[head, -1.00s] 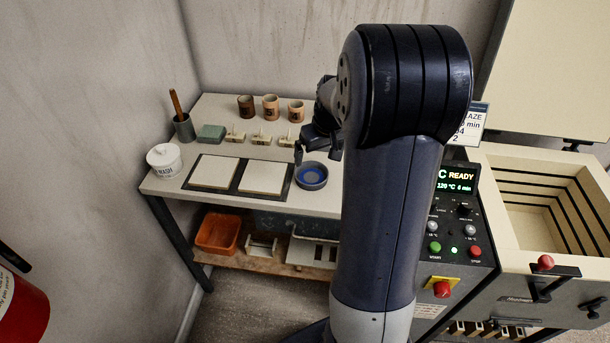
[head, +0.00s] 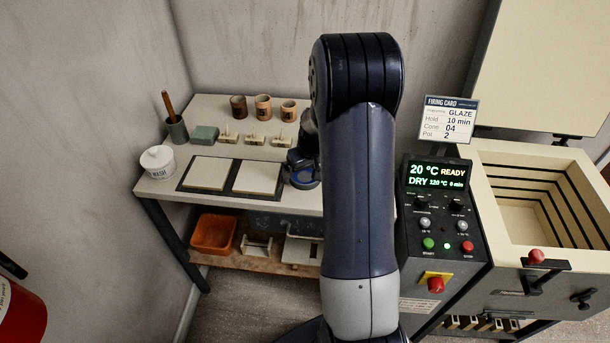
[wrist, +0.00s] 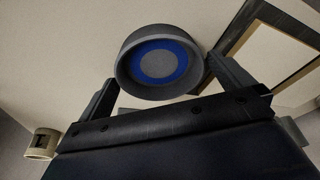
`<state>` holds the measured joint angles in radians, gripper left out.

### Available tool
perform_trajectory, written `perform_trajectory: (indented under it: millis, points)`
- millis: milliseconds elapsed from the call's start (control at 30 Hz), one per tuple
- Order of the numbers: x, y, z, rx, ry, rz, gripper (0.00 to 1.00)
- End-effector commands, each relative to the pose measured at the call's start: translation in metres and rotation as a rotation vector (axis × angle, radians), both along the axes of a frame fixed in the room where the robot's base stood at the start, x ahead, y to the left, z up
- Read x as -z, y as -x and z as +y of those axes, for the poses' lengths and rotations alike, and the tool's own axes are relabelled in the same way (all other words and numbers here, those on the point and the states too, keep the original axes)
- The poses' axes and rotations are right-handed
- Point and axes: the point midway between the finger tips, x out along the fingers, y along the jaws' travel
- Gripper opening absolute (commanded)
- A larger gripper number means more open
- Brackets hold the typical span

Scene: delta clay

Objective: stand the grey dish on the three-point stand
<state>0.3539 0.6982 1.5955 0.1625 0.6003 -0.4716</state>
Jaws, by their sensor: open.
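The grey dish (head: 304,184), with a blue ring inside, sits on the table at the right of the dark-edged pale boards. In the wrist view the dish (wrist: 160,62) lies between and just beyond the two fingertips. My gripper (wrist: 163,75) is open, with a finger on either side of the dish; I cannot tell whether either touches it. In the head view my gripper (head: 303,165) is at the dish and hides part of it. Three small cream pieces with upright pins (head: 255,140) stand behind the boards; I cannot tell which, if any, is the three-point stand.
Two pale boards (head: 208,173) lie left of the dish. Three cups (head: 263,107) stand at the back. The open kiln (head: 530,200) stands at right.

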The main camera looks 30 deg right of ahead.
Motion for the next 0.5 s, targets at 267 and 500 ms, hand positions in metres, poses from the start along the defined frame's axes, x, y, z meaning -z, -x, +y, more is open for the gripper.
perform_trajectory:
  millis: [267,500]
  points:
    - [0.0030,-0.0013,0.0000,0.000,0.001,-0.002,1.00]
    - [0.0028,-0.0012,0.0000,0.000,0.001,-0.002,0.82]
